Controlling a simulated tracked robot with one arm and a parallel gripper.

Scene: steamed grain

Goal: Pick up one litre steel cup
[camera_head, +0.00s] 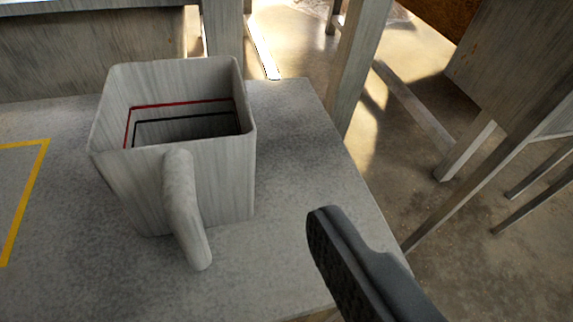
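A square, brushed grey steel cup (205,185) stands upright on the grey table (290,140), left of centre in the head camera view. Red and black lines run around its inside wall, and the part I see inside looks empty. Its handle (183,205) points toward me and slants down to the right. One dark finger of my gripper (355,265) shows at the lower right, to the right of the handle and apart from the cup. The other finger is not visible, so the width of the opening cannot be told.
A yellow line (28,200) marks the table top at the left. The table's right edge drops to a brown floor (470,240). Wooden stands or legs (357,65) are beyond the table at the back and right. The table top right of the cup is clear.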

